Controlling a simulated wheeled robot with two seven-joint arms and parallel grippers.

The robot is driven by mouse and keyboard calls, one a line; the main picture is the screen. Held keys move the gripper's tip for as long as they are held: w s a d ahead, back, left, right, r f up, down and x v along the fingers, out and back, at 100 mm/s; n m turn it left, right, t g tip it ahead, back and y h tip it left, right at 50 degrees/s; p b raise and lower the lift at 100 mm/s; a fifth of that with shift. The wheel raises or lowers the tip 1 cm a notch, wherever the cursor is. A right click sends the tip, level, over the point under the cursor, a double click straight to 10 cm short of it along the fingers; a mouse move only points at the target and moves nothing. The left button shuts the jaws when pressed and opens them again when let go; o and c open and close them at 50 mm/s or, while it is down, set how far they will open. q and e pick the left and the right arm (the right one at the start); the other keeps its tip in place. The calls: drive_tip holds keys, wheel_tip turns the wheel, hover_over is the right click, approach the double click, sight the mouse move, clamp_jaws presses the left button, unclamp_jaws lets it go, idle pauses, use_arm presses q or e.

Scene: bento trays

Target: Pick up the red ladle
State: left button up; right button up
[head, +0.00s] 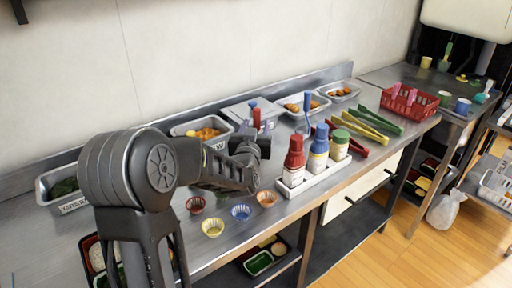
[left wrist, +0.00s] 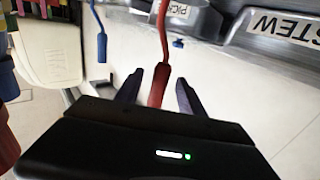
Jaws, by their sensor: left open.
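The red ladle (head: 256,118) stands upright at the back of the counter, only its upper handle showing in the head view. In the left wrist view its red handle (left wrist: 163,35) hangs down with its thicker end between my fingers. My left gripper (head: 252,132) is open, with one dark finger on each side of the handle in the left wrist view (left wrist: 158,90). I see a gap on both sides of the handle. The ladle's bowl is hidden. My right gripper is not in view.
A blue-handled ladle (head: 307,103) stands to the right; its handle also shows in the left wrist view (left wrist: 102,48). Red, blue and green-capped bottles (head: 294,155) stand in a white holder. Small coloured cups (head: 213,227) sit near the front edge. Food trays line the back.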

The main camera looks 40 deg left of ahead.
use_arm(q)
drive_tip(key=x, duration=0.5)
drive_tip(key=shift+r+p, duration=0.1)
drive_tip(key=shift+p, duration=0.3)
drive_tip(key=shift+c, duration=0.5)
clamp_jaws()
idle(0.9)
